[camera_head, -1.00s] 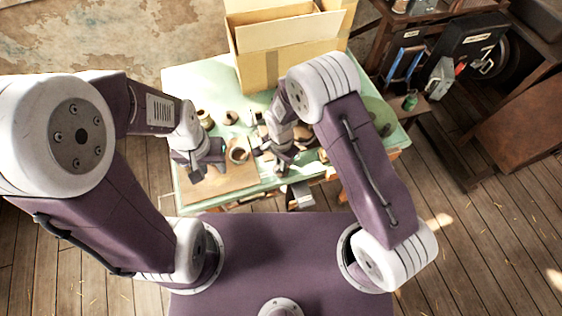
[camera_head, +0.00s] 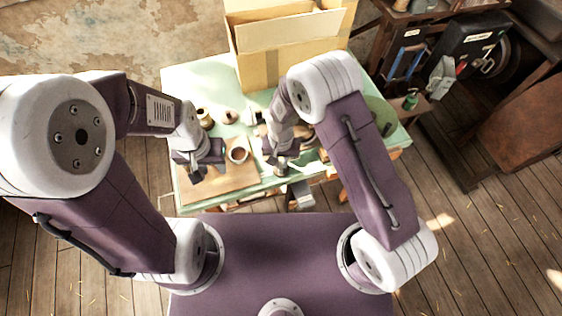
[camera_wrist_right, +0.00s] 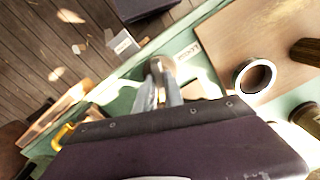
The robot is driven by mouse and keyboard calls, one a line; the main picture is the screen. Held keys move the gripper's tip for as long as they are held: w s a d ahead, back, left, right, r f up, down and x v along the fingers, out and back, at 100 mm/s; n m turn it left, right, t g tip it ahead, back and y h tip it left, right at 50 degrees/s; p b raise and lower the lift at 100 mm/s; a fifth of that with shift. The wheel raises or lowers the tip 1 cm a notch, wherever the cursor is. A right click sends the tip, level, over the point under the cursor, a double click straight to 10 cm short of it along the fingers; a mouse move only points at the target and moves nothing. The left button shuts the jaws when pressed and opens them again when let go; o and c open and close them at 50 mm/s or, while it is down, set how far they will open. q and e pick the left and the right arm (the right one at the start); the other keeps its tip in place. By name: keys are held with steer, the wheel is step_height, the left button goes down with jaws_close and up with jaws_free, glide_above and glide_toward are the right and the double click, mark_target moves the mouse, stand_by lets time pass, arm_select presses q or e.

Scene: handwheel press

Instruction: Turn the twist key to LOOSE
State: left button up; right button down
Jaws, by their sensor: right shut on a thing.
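In the right wrist view, my right gripper (camera_wrist_right: 160,92) is shut on a small tan-brown piece (camera_wrist_right: 158,68), which looks like the twist key, at the edge of the green table. The fingers hide its lower part. A small white label (camera_wrist_right: 188,52) with dark lettering lies just right of it; I cannot read it surely. In the head view, my right gripper (camera_head: 281,168) is low over the table's front edge, and the key is too small to make out there. My left gripper (camera_head: 197,170) hangs over the left of the wooden board; its fingers are too small to judge.
Several small pots stand behind. An open cardboard box (camera_head: 285,55) fills the back. A grey block (camera_head: 300,195) sits below the front edge.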

mark_target(281, 163)
steer(key=n, duration=0.5)
steer(key=shift+w+n, duration=0.1)
steer(key=shift+n, duration=0.2)
steer(key=n, duration=0.5)
steer(key=shift+b, duration=0.3)
steer(key=n, duration=1.1)
steer(key=shift+n, duration=0.6)
steer(key=c, duration=1.4)
jaws_free()
steer(key=shift+c, duration=0.2)
step_height(281, 163, up, 9)
steer(key=b, duration=0.1)
steer(key=shift+b, duration=0.3)
